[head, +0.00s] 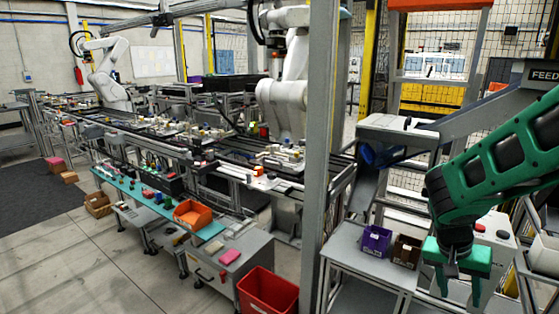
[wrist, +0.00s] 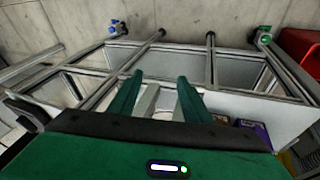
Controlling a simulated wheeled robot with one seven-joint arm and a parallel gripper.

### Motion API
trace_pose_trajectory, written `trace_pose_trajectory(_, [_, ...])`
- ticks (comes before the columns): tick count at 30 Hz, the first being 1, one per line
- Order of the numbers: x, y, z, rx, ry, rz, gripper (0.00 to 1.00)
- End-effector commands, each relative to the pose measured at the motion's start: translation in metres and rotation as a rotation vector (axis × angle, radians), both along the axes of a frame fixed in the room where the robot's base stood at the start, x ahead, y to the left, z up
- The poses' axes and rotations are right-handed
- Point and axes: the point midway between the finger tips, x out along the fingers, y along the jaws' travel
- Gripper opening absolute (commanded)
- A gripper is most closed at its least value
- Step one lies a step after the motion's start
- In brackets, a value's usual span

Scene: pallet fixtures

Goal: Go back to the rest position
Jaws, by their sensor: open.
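My gripper (head: 459,283) is at the right of the head view, green, pointing down, beside a grey table (head: 358,266). Its jaws are open, and I see nothing between them. In the wrist view my gripper (wrist: 160,82) shows two green fingers with grey inner parts, spread apart over a metal frame (wrist: 190,48). A purple bin (head: 376,240) and a brown bin (head: 406,251) stand on the table just left of my gripper. The purple bin also shows in the wrist view (wrist: 256,131), partly hidden by my gripper.
A grey upright post (head: 318,150) stands left of the table. A red bin (head: 268,292) sits at its foot. A conveyor line with white robot arms (head: 108,75) runs back to the left. The floor (head: 90,250) at front left is clear.

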Motion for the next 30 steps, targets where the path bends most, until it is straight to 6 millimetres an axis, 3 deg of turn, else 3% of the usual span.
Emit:
trace_pose_trajectory(8, [-0.083,-0.008,0.041,0.182,0.046,0.037,0.44])
trace_pose_trajectory(15, [-0.151,0.004,0.066,0.318,0.057,0.119,0.44])
trace_pose_trajectory(18, [-0.17,0.01,0.073,0.355,0.056,0.153,0.44])
trace_pose_trajectory(23, [-0.188,0.015,0.077,0.387,0.056,0.188,0.44])
trace_pose_trajectory(30, [-0.191,0.017,0.078,0.393,0.057,0.196,0.44])
